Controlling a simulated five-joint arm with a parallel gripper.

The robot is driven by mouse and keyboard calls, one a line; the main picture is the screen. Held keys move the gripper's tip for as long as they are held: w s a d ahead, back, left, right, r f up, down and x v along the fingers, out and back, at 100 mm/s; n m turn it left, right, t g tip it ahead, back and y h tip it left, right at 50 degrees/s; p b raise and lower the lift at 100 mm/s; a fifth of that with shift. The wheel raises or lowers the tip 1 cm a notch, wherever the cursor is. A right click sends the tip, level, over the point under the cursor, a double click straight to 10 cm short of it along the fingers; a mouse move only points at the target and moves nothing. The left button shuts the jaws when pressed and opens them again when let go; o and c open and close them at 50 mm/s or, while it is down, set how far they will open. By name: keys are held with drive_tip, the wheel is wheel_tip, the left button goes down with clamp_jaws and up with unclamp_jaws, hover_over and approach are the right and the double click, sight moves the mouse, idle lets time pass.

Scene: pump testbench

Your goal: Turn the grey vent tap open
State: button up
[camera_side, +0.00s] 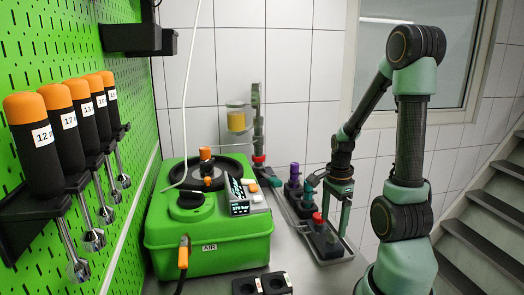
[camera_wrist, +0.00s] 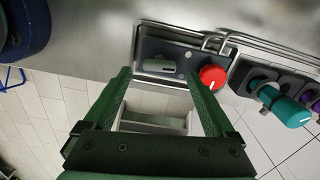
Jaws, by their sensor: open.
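The grey vent tap is hard to make out. A small grey piece (camera_wrist: 160,67) on a dark block shows in the wrist view just beyond and between my fingertips, and I cannot tell for sure whether it is the tap or how it is turned. My gripper (camera_wrist: 159,76) is open, with its two green fingers apart and nothing visible held between them. In the side view my gripper (camera_side: 335,222) points down over the tray of valves, beside the red knob (camera_side: 317,218). In the wrist view the red knob (camera_wrist: 213,76) is close to the right fingertip.
A teal knob (camera_wrist: 290,110) and a purple knob (camera_side: 294,172) stand in the same row. The metal tray (camera_side: 340,258) has a raised wire rim. A green pump unit (camera_side: 208,248) stands left of the row. Black sockets (camera_side: 275,283) lie in front.

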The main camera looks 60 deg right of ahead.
sight(332, 232)
drive_tip(key=shift+f, duration=1.65)
drive_tip(key=c, duration=1.4)
